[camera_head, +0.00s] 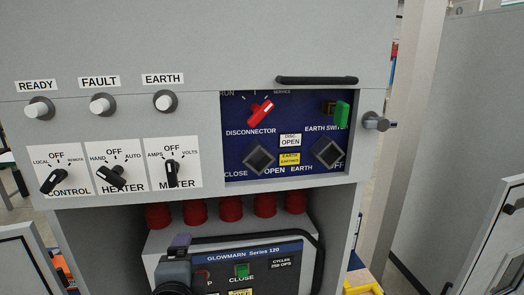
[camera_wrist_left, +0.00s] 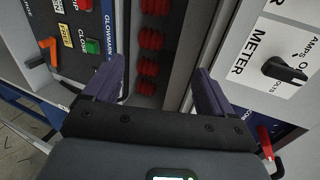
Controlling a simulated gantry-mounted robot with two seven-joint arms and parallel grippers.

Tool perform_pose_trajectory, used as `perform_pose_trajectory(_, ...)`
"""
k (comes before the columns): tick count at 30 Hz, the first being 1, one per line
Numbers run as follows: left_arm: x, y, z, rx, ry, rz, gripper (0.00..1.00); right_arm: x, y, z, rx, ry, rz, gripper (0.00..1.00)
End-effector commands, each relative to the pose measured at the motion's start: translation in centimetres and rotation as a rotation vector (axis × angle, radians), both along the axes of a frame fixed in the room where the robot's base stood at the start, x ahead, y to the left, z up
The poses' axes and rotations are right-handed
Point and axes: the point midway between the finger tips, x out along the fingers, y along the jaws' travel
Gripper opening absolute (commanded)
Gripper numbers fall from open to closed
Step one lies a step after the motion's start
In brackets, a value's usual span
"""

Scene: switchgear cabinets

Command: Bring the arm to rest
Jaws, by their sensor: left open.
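My left gripper (camera_head: 180,243) is at the bottom of the head view, in front of the left side of the Glowmarn Series 120 breaker panel (camera_head: 275,262). In the left wrist view its two purple fingers (camera_wrist_left: 158,90) stand apart with nothing between them. The breaker's green CLOSE button (camera_head: 242,270) shows to the right of the gripper; the left part of the panel is hidden by the gripper. My right gripper is in neither view.
Above is the cabinet face with CONTROL, HEATER and METER (camera_head: 172,172) switches, a blue disconnector panel (camera_head: 240,132) and a black handle bar (camera_head: 317,80). Red contacts (camera_head: 231,209) line the top of the open compartment. A cabinet door (camera_head: 28,262) stands at lower left.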

Motion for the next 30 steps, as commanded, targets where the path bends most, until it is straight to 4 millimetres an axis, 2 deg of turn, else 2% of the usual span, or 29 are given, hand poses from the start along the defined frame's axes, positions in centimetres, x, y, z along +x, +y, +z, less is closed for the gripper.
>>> perform_pose_trajectory(1, -0.5, -0.1, -3.1, -0.02, 0.078, -0.002, 0.85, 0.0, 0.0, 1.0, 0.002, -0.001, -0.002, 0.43)
perform_pose_trajectory(6, -3.7, -0.1, -12.6, -0.117, 0.298, 0.013, 0.85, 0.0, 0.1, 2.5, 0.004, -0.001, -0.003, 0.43)
perform_pose_trajectory(11, -8.7, 0.1, -20.2, -0.247, 0.489, 0.068, 0.85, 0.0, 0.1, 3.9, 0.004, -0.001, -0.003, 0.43)
perform_pose_trajectory(15, -14.2, 0.6, -25.5, -0.381, 0.641, 0.155, 0.85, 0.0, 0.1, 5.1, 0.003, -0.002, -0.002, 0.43)
perform_pose_trajectory(19, -20.0, 1.5, -29.1, -0.518, 0.761, 0.28, 0.85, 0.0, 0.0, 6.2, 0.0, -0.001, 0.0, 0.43)
perform_pose_trajectory(24, -26.5, 3.0, -31.6, -0.687, 0.853, 0.479, 0.85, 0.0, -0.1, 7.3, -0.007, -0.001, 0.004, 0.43)
perform_pose_trajectory(27, -29.0, 4.0, -32.1, -0.779, 0.861, 0.596, 0.85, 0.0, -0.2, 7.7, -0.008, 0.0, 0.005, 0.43)
perform_pose_trajectory(30, -29.8, 5.5, -31.4, -0.909, 0.802, 0.735, 0.85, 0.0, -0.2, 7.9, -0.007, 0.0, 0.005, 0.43)
